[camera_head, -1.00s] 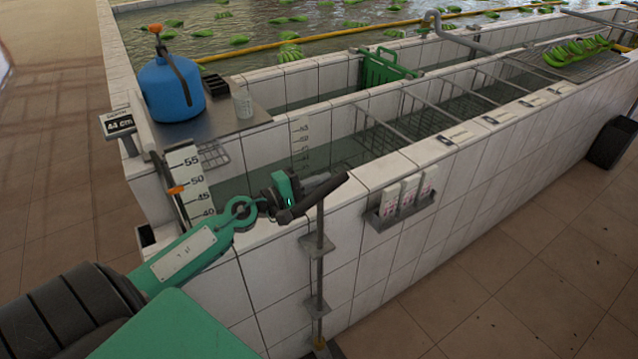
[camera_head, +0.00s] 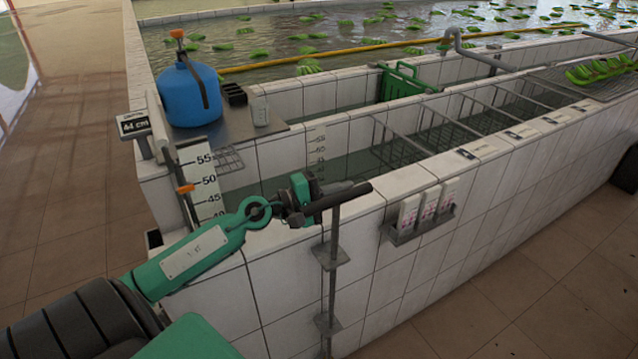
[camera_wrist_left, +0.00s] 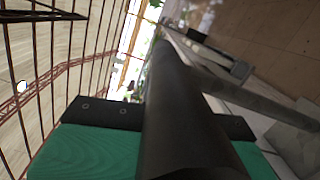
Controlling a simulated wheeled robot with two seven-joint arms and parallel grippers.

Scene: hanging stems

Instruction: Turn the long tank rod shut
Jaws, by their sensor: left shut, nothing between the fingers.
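The long tank rod (camera_head: 332,270) stands upright against the tiled outer wall of the tank, running through wall brackets. A black bar handle (camera_head: 345,199) sits across its top, level with the tank rim. My left gripper (camera_head: 304,203) is at the handle's left part, shut with nothing between its fingers. It looks very close to the handle; contact cannot be told. In the left wrist view the black handle (camera_wrist_left: 178,115) crosses in front of the gripper's dark pads (camera_wrist_left: 105,112), hiding the fingertips' middle. The grey rod (camera_wrist_left: 255,97) runs off to the right. My right gripper is not in view.
The tank rim (camera_head: 405,178) lies just behind the handle. A depth scale (camera_head: 202,182) with an orange marker stands left. A holder with white packets (camera_head: 425,210) hangs right of the rod. A blue canister (camera_head: 188,95) stands on a metal shelf.

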